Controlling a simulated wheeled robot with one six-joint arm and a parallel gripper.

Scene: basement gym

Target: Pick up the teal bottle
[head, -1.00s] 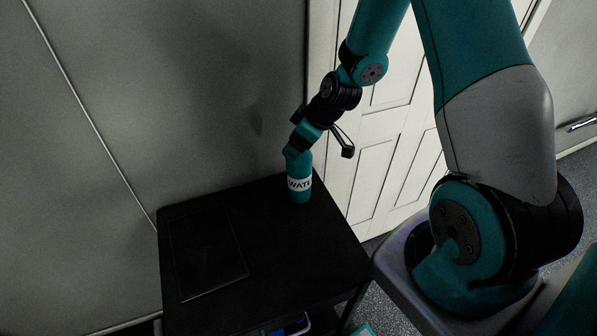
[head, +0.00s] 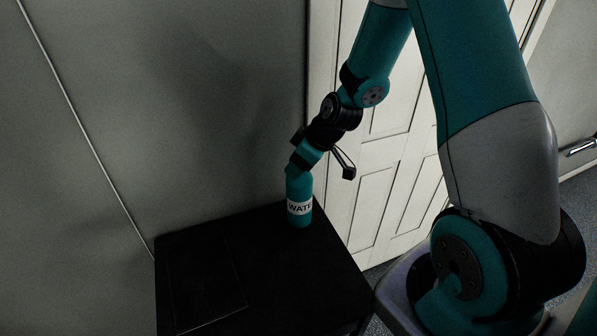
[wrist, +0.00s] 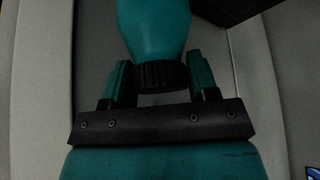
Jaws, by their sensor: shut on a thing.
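The teal bottle (head: 299,207) with a white "WATE…" label stands upright near the back right corner of the black table. My gripper (head: 298,163) reaches down to the bottle's top from above and is shut on it. In the wrist view the bottle (wrist: 156,30) shows between the two fingers of my gripper (wrist: 160,72), with its dark ribbed cap (wrist: 162,76) toward the palm. The bottle's top is mostly hidden by my gripper in the head view. I see no clear gap between its base and the table.
The black table (head: 270,290) has a flat dark panel (head: 205,285) on its left part; its top is otherwise clear. A grey wall (head: 200,130) stands close behind, and a white panelled door (head: 385,170) is at the right.

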